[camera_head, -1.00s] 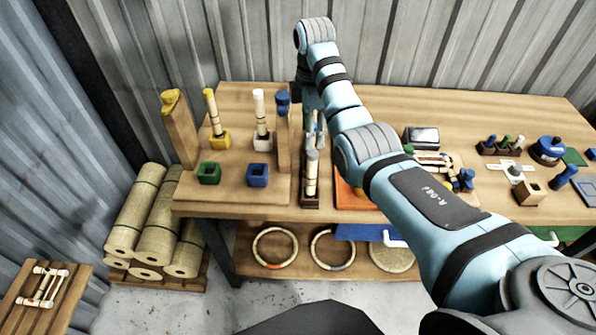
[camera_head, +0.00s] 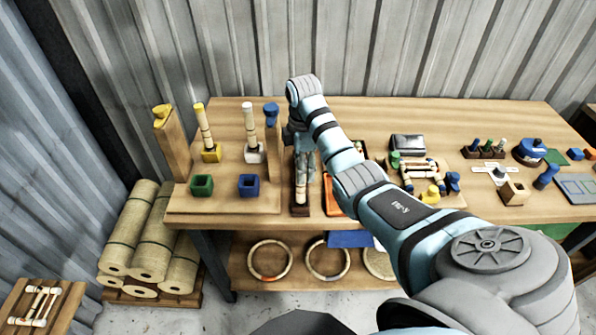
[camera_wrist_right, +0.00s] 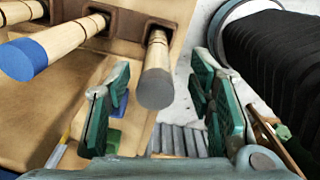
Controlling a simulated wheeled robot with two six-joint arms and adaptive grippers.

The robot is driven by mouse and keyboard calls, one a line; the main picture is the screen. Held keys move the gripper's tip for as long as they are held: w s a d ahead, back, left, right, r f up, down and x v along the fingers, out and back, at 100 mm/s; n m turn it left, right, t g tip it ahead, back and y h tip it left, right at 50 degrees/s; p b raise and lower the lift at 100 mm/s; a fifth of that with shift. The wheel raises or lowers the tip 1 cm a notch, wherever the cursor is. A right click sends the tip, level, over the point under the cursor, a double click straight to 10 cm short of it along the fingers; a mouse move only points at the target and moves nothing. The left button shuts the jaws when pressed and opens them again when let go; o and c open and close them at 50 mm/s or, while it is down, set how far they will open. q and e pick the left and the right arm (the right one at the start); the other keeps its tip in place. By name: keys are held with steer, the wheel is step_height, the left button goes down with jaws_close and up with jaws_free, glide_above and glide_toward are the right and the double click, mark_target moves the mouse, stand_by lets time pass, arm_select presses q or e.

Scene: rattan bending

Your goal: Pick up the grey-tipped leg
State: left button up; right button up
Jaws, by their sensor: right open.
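The grey-tipped leg (camera_wrist_right: 155,82) is a pale wooden rod with a dull grey end. In the right wrist view it rises from a square hole in a brown rack (camera_wrist_right: 128,25). My right gripper (camera_wrist_right: 160,96) is open, with one green-padded finger on each side of the leg and gaps showing between. In the head view my right gripper (camera_head: 304,152) is over the leg (camera_head: 301,188), hiding its top. A blue-tipped leg (camera_wrist_right: 30,56) and another leg stand in the rack to the left in the wrist view. My left gripper is not in view.
Yellow (camera_head: 211,153) and white (camera_head: 254,152) socket blocks with legs stand left of the rack, with green (camera_head: 202,185) and blue (camera_head: 249,185) blocks in front. An orange tray (camera_head: 333,195) lies close on the right. The bench's back strip is clear.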

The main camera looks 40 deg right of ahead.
steer(key=shift+w+f, duration=0.1)
steer(key=shift+w, duration=0.15)
steer(key=c, duration=0.8)
steer(key=shift+c, duration=1.4)
steer(key=shift+s, duration=0.1)
jaws_close()
